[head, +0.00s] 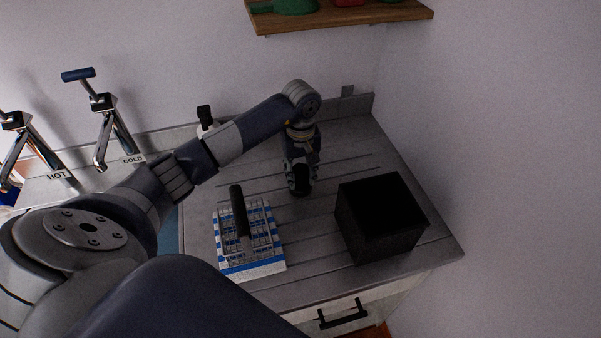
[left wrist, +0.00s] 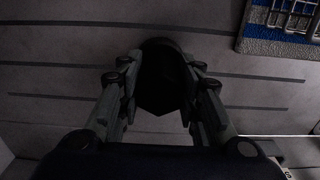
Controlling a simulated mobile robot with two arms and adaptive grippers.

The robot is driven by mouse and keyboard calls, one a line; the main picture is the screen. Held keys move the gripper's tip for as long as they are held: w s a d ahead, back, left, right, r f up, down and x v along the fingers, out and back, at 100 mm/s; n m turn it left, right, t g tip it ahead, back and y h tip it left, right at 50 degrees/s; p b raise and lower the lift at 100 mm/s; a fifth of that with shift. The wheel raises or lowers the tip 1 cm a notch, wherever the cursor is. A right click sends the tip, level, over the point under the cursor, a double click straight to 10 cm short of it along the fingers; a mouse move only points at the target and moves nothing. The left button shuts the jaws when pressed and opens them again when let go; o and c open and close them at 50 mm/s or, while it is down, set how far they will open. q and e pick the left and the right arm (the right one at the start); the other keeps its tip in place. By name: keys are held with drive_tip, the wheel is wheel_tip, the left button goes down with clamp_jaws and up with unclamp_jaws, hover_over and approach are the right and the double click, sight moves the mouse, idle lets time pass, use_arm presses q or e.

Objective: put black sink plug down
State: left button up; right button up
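The black sink plug (left wrist: 160,72) shows in the left wrist view as a dark round shape between my left gripper's fingers (left wrist: 160,88). The fingers lie against it on both sides. In the head view my left gripper (head: 300,186) points down over the grooved grey drainboard (head: 310,245), between a blue and white rack and a black box. The plug is a small dark shape at the fingertips there. The dim light hides whether its underside touches the board. My right gripper is not in view.
The blue and white rack (head: 272,266) with a black-handled thing (head: 239,208) stands left of the gripper. The open black box (head: 385,243) stands to the right. Hot and cold taps (head: 107,120) are at the left, and a wooden shelf (head: 340,17) hangs above.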

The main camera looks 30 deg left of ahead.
use_arm(q)
drive_tip(key=o, duration=0.4)
drive_tip(key=shift+o, duration=0.2)
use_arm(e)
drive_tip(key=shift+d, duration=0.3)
use_arm(q)
drive_tip(key=shift+r+p, duration=0.2)
drive_tip(key=shift+p, duration=0.1)
drive_tip(key=shift+w+r+b, duration=0.1)
drive_tip(key=shift+r+b, duration=0.2)
wheel_tip(320, 180, up, 10)
drive_tip(key=b, duration=0.3)
drive_tip(key=shift+f, duration=0.15)
drive_tip(key=shift+r, duration=0.8)
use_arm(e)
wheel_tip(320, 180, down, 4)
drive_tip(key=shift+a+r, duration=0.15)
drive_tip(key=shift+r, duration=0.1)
